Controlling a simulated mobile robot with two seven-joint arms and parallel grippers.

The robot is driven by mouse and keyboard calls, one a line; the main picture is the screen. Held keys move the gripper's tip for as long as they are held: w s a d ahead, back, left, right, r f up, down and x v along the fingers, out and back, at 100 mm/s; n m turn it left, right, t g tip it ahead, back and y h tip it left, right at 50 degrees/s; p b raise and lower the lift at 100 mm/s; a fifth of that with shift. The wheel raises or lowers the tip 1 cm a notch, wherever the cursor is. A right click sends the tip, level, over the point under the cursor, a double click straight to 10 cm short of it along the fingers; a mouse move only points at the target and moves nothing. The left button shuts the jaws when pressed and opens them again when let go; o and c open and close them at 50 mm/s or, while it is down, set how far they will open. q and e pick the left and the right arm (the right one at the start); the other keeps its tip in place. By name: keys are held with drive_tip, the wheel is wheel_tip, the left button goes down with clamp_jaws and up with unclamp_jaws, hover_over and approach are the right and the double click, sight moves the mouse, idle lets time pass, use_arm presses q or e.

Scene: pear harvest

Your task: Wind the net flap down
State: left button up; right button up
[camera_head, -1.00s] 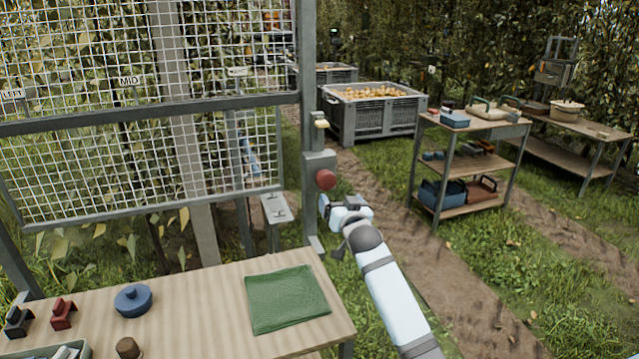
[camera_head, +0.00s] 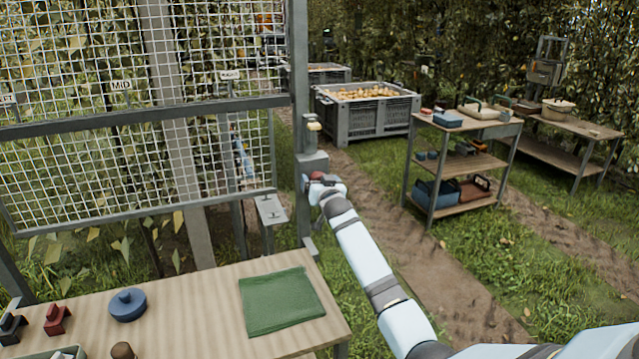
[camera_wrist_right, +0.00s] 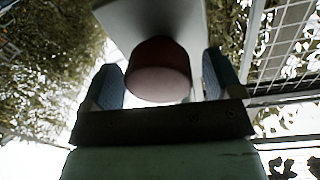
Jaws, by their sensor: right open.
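The net flap (camera_head: 95,175) is a white wire-mesh panel in a grey frame, hanging below a crossbar at the left in the head view. A grey box (camera_head: 312,162) is fixed on the post right of it, with a red round knob (camera_head: 317,177) on its front. The knob also shows in the wrist view (camera_wrist_right: 158,72). My right gripper (camera_head: 315,183) is at the knob; in the wrist view its open fingers (camera_wrist_right: 161,62) stand on either side of it, with gaps showing. My left gripper is out of view.
A cream knob (camera_head: 313,124) sits higher on the post. A wooden table (camera_head: 195,300) with a green cloth (camera_head: 281,301) and blue lidded pot (camera_head: 128,305) stands in front. A shelf cart (camera_head: 465,165) and crate of pears (camera_head: 367,115) stand to the right and behind.

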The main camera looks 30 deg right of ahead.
drive_tip(key=c, duration=0.9)
